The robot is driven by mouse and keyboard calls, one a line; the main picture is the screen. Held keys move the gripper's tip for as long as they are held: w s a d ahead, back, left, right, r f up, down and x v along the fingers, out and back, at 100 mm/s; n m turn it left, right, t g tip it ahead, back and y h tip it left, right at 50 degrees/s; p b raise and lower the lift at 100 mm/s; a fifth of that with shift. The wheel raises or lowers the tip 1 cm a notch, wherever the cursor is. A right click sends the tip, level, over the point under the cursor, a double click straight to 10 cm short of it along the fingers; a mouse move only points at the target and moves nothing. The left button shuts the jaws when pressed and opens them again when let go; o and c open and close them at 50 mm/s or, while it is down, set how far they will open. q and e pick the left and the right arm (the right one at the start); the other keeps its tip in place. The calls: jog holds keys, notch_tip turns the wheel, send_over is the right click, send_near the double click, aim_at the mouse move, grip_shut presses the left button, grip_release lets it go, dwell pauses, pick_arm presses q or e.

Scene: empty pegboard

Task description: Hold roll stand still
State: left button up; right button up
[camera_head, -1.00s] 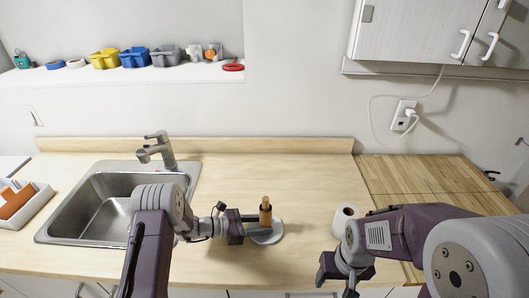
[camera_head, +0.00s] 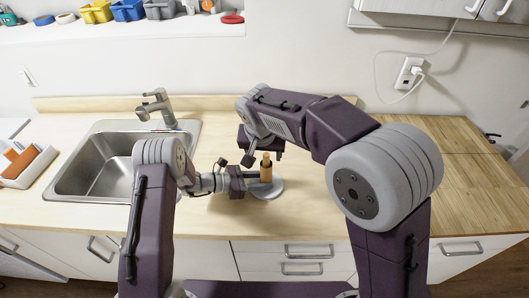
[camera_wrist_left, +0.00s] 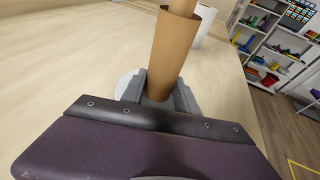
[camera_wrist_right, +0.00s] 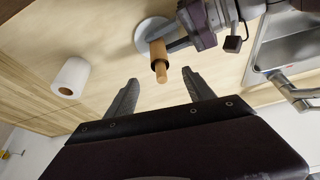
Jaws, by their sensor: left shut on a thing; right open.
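The roll stand has a round grey-white base (camera_head: 268,190) and an upright post with a brown cardboard tube (camera_head: 266,170) on it, standing on the counter right of the sink. My left gripper (camera_head: 258,176) is shut on the tube low down, close above the base; the left wrist view shows its fingers around the tube (camera_wrist_left: 170,55). My right gripper (camera_wrist_right: 160,90) is open and empty, above and behind the stand, pointing down towards it. In the right wrist view the tube (camera_wrist_right: 158,58) lies just beyond its fingertips. In the head view the right fingers are partly hidden.
A white paper roll (camera_wrist_right: 70,77) stands on the counter, hidden behind my right arm in the head view. The sink (camera_head: 105,165) and faucet (camera_head: 156,108) are to the left. A shelf with bins (camera_head: 128,10) is on the wall above. The wooden counter (camera_head: 430,150) at right is clear.

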aim_at(266, 155)
jog(key=x, duration=1.2)
jog(key=shift+d, duration=0.1)
grip_shut()
pick_arm(q)
jog(key=shift+o, duration=0.2)
jog(key=shift+f, duration=0.15)
pick_arm(e)
jog(key=shift+r, duration=1.9)
pick_arm(q)
grip_shut()
pick_arm(e)
jog(key=shift+r, duration=2.45)
pick_arm(q)
jog(key=shift+r, duration=0.2)
pick_arm(e)
notch_tip(266, 155, up, 8)
jog(key=shift+r, duration=0.15)
pick_arm(q)
jog(key=o, duration=0.9)
grip_release()
jog(key=shift+c, duration=0.2)
